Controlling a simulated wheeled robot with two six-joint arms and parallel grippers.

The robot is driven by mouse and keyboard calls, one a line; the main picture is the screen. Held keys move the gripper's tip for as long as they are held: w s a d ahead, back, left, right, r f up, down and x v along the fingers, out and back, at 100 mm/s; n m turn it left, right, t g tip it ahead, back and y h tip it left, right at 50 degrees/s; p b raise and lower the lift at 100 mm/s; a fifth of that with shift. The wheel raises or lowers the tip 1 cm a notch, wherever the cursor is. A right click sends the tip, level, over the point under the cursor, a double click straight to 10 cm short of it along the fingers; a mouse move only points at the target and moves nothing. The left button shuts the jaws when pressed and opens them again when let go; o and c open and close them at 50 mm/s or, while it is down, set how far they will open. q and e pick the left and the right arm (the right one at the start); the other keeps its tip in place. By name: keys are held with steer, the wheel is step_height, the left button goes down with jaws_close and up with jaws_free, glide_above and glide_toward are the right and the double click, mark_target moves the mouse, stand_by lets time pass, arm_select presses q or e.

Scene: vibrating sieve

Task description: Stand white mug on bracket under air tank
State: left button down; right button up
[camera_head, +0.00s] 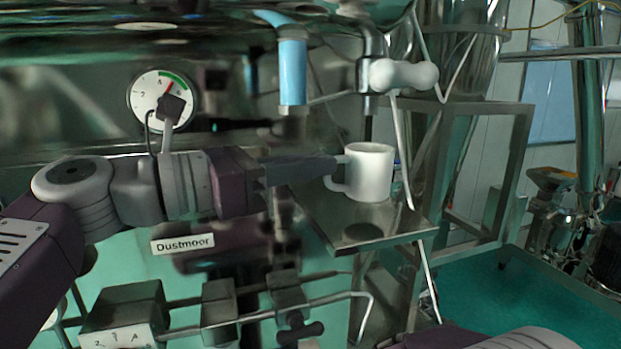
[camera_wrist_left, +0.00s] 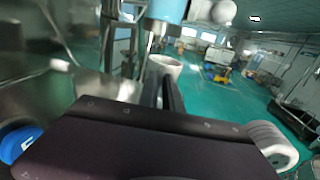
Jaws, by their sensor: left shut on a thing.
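The white mug (camera_head: 370,172) is upright at the bracket (camera_head: 365,232), a flat metal plate below the pipes. Its base appears to be on or just above the plate; I cannot tell for certain whether it touches. The mug's handle faces left. My left gripper (camera_head: 335,167) comes in from the left and is shut on the handle. In the left wrist view the mug (camera_wrist_left: 165,66) shows beyond the fingers (camera_wrist_left: 160,90), with its rim up. The dark metal tank (camera_head: 230,50) is above and behind. My right gripper is not in view.
A light-blue tube (camera_head: 292,72) and a white-handled valve (camera_head: 403,75) hang above the mug. A pressure gauge (camera_head: 160,98) is on the left. Metal rods and clamps (camera_head: 220,305) lie below. Thin rods pass right of the mug, and a metal frame (camera_head: 487,165) stands beyond.

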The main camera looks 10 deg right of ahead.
arm_select(q)
step_height(320, 180, down, 2)
steer(key=shift+s+f, duration=0.1)
steer(key=shift+f, duration=0.15)
steer(key=shift+w+f, duration=0.25)
steer(key=shift+w, duration=0.5)
steer(key=c, duration=1.9)
jaws_free()
steer(key=o, duration=0.4)
steer(key=shift+s, duration=0.25)
steer(key=b+v, duration=0.3)
steer(key=v, duration=0.9)
steer(key=shift+b, duration=0.35)
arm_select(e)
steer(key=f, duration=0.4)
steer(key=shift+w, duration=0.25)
arm_select(q)
steer(key=shift+r, duration=0.1)
